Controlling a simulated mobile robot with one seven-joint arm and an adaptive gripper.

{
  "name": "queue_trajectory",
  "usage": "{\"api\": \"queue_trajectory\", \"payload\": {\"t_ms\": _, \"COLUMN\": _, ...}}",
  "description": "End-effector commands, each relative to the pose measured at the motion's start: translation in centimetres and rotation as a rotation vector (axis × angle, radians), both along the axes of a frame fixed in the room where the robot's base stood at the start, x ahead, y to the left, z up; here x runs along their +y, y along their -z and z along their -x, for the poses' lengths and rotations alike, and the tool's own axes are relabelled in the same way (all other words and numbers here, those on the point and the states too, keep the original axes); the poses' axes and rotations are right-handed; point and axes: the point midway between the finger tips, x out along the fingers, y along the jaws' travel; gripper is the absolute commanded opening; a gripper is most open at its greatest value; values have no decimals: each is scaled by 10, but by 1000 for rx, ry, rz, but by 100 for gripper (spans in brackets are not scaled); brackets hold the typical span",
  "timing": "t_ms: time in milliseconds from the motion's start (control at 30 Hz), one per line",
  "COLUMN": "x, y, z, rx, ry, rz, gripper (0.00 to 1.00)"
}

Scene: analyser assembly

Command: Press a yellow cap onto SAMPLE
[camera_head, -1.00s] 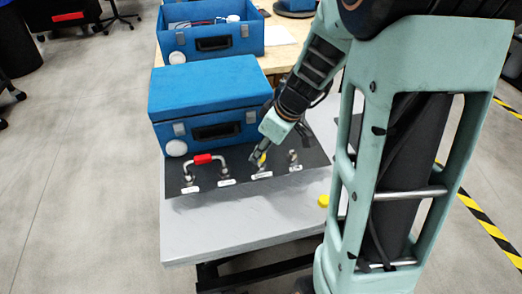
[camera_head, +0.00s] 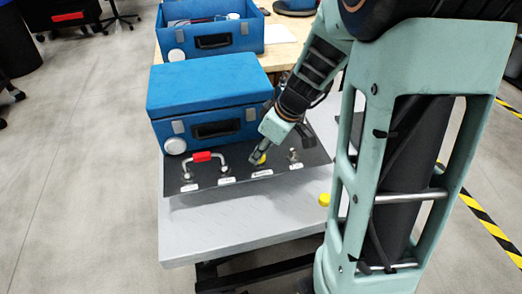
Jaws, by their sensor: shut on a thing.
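My gripper (camera_head: 259,159) points down at the third fitting from the left on the dark panel, and is shut on a yellow cap (camera_head: 262,160). The fingers partly cover the cap. The cap is at the top of that fitting; whether it is fully seated cannot be told. A white label (camera_head: 262,173) lies in front of this fitting, too small to read, so I cannot confirm it says SAMPLE. A second yellow cap (camera_head: 325,199) lies on the grey table to the right, partly beside my arm.
A bare metal fitting (camera_head: 295,156) stands at the right. A closed blue case (camera_head: 208,85) is behind the panel, an open blue case (camera_head: 213,42) further back. The front of the grey table (camera_head: 235,225) is clear.

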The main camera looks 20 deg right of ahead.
Motion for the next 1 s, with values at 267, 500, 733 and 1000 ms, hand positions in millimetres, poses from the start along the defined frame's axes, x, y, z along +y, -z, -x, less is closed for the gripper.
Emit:
{"api": "queue_trajectory", "payload": {"t_ms": 267, "x": 0, "y": 7, "z": 0, "rx": 0, "ry": 0, "rz": 0, "gripper": 16}}
{"api": "queue_trajectory", "payload": {"t_ms": 500, "x": 0, "y": 10, "z": 0, "rx": 0, "ry": 0, "rz": 0, "gripper": 32}}
{"api": "queue_trajectory", "payload": {"t_ms": 733, "x": 0, "y": 10, "z": 0, "rx": 0, "ry": 0, "rz": 0, "gripper": 47}}
{"api": "queue_trajectory", "payload": {"t_ms": 1000, "x": -1, "y": 5, "z": 1, "rx": -2, "ry": -1, "rz": 0, "gripper": 47}}
